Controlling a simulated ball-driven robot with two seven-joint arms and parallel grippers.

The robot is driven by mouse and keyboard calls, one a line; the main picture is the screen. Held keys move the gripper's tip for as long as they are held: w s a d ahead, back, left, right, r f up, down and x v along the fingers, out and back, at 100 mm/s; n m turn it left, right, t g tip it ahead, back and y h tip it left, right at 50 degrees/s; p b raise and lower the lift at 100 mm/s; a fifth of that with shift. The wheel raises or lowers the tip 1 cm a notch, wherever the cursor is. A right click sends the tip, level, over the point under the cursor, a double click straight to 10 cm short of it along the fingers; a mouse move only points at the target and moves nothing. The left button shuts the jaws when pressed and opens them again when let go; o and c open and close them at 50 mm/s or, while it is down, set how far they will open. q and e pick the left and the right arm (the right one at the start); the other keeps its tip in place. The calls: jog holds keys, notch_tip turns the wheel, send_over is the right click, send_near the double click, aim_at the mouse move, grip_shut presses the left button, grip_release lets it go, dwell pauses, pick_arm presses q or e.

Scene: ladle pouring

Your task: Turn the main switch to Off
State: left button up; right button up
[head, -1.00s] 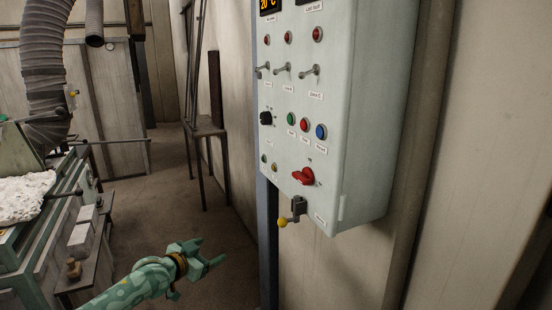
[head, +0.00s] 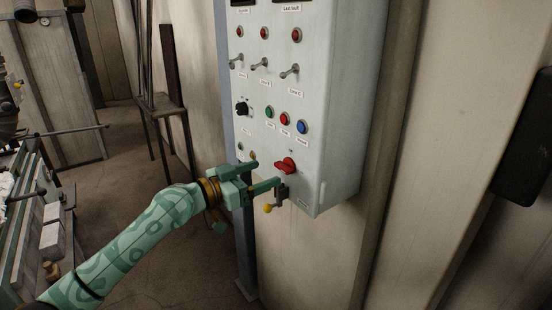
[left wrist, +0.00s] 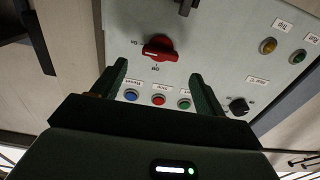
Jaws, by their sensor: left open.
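The main switch (head: 286,166) is a red rotary handle low on the front of the grey control box (head: 340,110). It also shows in the left wrist view (left wrist: 159,47), where the handle lies roughly level. One end points toward the "On" label at the left; the "Off" label is on the side nearer my fingers. My left gripper (head: 268,174) is open and empty, just left of the switch in the head view. In the left wrist view its two fingers (left wrist: 158,72) are spread, with the handle beyond and between them. Contact is not visible. My right gripper is not in view.
A lever with a yellow ball (head: 268,208) hangs at the box's lower edge, close to my lower finger. A green button (head: 269,112), a red button (head: 284,118), a blue button (head: 302,127) and a black knob (head: 242,108) are above. Toggle levers sit higher.

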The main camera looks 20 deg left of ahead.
aim_at(280, 168)
pick_arm(q)
jog(key=p+x, duration=0.1)
jog(key=x, duration=0.4)
jog(key=shift+w+d+f, duration=0.1)
jog(key=shift+w+d, duration=0.1)
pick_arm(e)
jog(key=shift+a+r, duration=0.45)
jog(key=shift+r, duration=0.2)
pick_arm(q)
jog(key=shift+c, duration=0.3)
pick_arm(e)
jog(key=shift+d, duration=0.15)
pick_arm(q)
jog(key=c, duration=0.9)
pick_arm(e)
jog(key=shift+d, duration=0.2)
